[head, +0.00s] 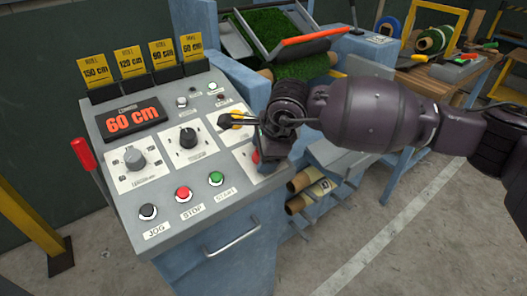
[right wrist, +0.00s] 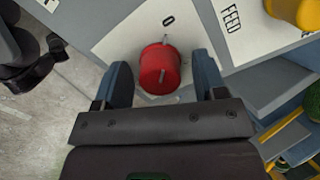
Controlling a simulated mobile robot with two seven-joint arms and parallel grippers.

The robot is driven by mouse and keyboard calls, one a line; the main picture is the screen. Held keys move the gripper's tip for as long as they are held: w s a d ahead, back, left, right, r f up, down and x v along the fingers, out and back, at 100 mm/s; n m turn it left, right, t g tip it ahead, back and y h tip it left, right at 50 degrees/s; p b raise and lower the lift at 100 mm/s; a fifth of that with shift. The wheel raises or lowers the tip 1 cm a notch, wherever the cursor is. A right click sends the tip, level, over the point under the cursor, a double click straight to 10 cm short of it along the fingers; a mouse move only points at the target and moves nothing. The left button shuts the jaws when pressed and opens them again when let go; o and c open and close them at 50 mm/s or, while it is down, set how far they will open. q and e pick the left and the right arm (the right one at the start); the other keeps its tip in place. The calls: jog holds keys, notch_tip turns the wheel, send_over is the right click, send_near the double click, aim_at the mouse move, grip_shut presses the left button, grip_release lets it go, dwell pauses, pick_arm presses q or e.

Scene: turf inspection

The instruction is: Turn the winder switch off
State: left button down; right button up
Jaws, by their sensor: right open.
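A red rotary knob (right wrist: 160,70) sits on a white plate of the control panel, with a "0" mark beyond it in the right wrist view. It carries a pale line; I cannot tell its exact setting. Its name label is not visible, so I cannot confirm it is the winder switch. In the head view the red knob (head: 256,157) is mostly hidden by my right gripper (head: 268,158). In the right wrist view my right gripper (right wrist: 163,80) is open, its fingers on either side of the knob with gaps showing. My left gripper is not in view.
The panel (head: 190,232) also has a "60 cm" display (head: 132,119), other knobs, and jog, stop and start buttons. A yellow-and-black control (head: 236,121) is close to my right gripper. A red lever (head: 85,153) stands at the left. A turf roll (head: 290,62) lies behind.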

jog(key=shift+r, duration=0.1)
jog(key=p+v, duration=0.1)
jog(key=v, duration=0.9)
jog(key=shift+s+r, duration=0.15)
jog(key=shift+r, duration=0.1)
jog(key=shift+d, duration=0.1)
